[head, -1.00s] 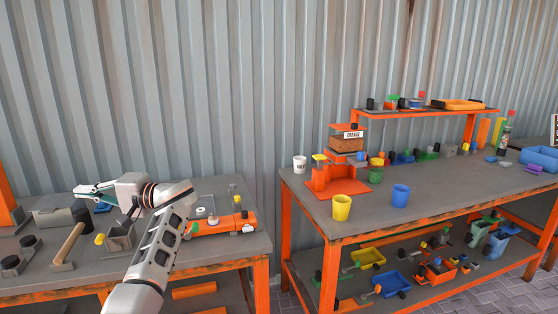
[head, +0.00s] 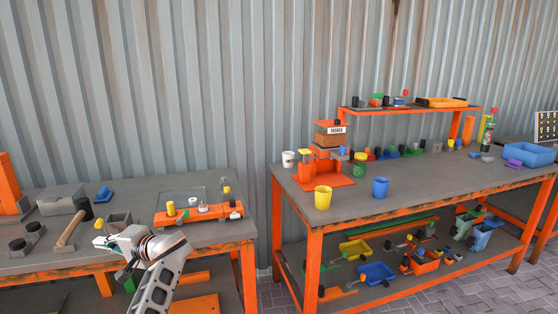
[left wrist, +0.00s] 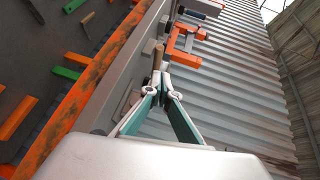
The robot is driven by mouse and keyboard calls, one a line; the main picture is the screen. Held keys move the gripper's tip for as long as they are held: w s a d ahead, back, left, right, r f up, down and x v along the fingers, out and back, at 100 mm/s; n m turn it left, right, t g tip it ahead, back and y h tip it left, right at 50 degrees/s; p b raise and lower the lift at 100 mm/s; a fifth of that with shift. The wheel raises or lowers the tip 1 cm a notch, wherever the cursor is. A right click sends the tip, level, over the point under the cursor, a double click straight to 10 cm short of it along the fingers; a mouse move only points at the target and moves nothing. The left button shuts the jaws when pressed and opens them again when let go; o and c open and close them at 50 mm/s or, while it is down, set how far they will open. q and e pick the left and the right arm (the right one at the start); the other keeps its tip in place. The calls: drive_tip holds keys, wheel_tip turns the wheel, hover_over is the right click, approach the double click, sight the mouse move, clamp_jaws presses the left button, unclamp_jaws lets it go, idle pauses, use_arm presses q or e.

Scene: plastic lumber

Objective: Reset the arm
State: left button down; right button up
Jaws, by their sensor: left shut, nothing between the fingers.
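My right gripper is in neither view.
The left workbench (head: 60,260) holds a hammer (head: 72,230), a grey box (head: 62,199) and an orange fixture (head: 190,215). A right workbench (head: 420,195) holds a yellow cup (head: 323,198) and a blue cup (head: 380,187). A gap separates the benches.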

use_arm(q)
drive_tip(key=s+d+f+m+t+h, duration=0.1)
drive_tip(key=s+d+f+t+h, duration=0.2)
drive_tip(key=f, duration=0.6)
drive_tip(key=s+d+f+m+h, duration=0.1)
drive_tip(key=s+d+f+h, duration=0.3)
drive_tip(key=f, duration=0.6)
drive_tip(key=s+d+f+m+t+h, duration=0.2)
drive_tip(key=s+d+f, duration=0.25)
drive_tip(key=f, duration=0.45)
drive_tip(key=s+d+f+h+p, duration=0.1)
drive_tip(key=s+d+f+h, duration=0.35)
drive_tip(key=s+d, duration=0.5)
drive_tip(key=s+d+r+n+h, duration=0.1)
drive_tip(key=s+d, duration=0.3)
drive_tip(key=s, duration=0.4)
drive_tip(key=s+d+r+n+t+h, duration=0.1)
drive_tip(key=s+d+h, duration=0.2)
drive_tip(key=s, duration=0.5)
drive_tip(key=shift+d, duration=0.8)
